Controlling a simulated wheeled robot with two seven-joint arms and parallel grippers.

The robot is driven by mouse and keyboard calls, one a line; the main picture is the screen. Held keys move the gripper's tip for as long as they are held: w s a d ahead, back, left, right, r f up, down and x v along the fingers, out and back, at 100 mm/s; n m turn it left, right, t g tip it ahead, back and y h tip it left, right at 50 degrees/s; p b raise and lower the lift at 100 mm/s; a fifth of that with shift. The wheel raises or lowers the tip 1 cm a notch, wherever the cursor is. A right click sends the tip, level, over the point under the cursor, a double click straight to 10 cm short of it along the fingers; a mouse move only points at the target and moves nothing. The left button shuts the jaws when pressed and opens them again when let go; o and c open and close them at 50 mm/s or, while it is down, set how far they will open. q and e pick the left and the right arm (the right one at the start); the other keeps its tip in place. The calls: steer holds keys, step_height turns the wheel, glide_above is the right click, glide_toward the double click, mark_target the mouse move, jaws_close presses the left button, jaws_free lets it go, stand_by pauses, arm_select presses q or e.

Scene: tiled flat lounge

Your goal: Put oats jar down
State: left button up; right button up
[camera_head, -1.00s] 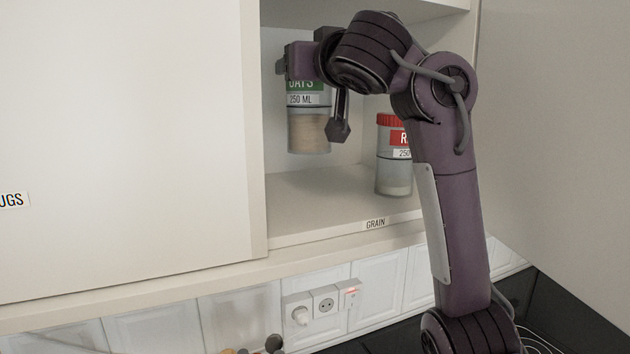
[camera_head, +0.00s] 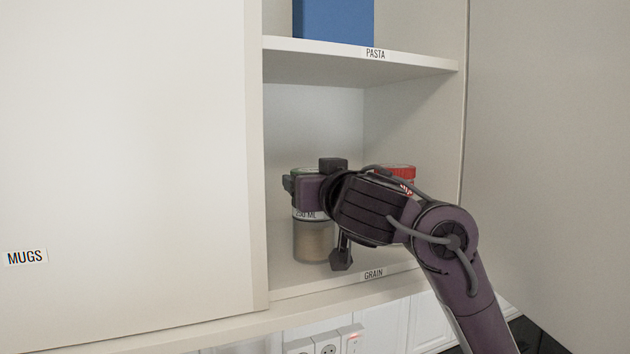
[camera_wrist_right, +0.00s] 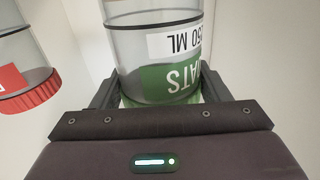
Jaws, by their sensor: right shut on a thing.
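The oats jar (camera_head: 315,240) is a clear jar with a green label and pale contents, upright in the left part of the grain shelf (camera_head: 345,283). My right gripper (camera_head: 308,188) is shut around its upper part. In the right wrist view the oats jar (camera_wrist_right: 155,52) sits between the two fingers (camera_wrist_right: 158,92), its label upside down. The jar's base appears at or just above the shelf board; I cannot tell whether it touches. My left gripper is not in view.
A red-lidded jar (camera_head: 398,171) stands to the right on the same shelf, partly hidden by my arm; it also shows in the right wrist view (camera_wrist_right: 22,70). The pasta shelf (camera_head: 410,62) above holds a blue box (camera_head: 333,20). A closed door labelled MUGS (camera_head: 130,150) is at left.

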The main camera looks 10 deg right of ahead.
steer(key=shift+f, duration=0.1)
steer(key=o, duration=1.5)
steer(key=shift+a, duration=0.1)
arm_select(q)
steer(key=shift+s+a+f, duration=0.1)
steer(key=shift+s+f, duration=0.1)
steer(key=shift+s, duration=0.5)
arm_select(e)
steer(key=shift+s, duration=0.2)
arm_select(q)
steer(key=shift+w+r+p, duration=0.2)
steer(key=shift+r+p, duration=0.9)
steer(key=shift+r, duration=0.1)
arm_select(e)
steer(key=s, duration=0.3)
steer(key=s+d, duration=0.1)
steer(key=s, duration=0.7)
steer(key=shift+s+d, duration=0.25)
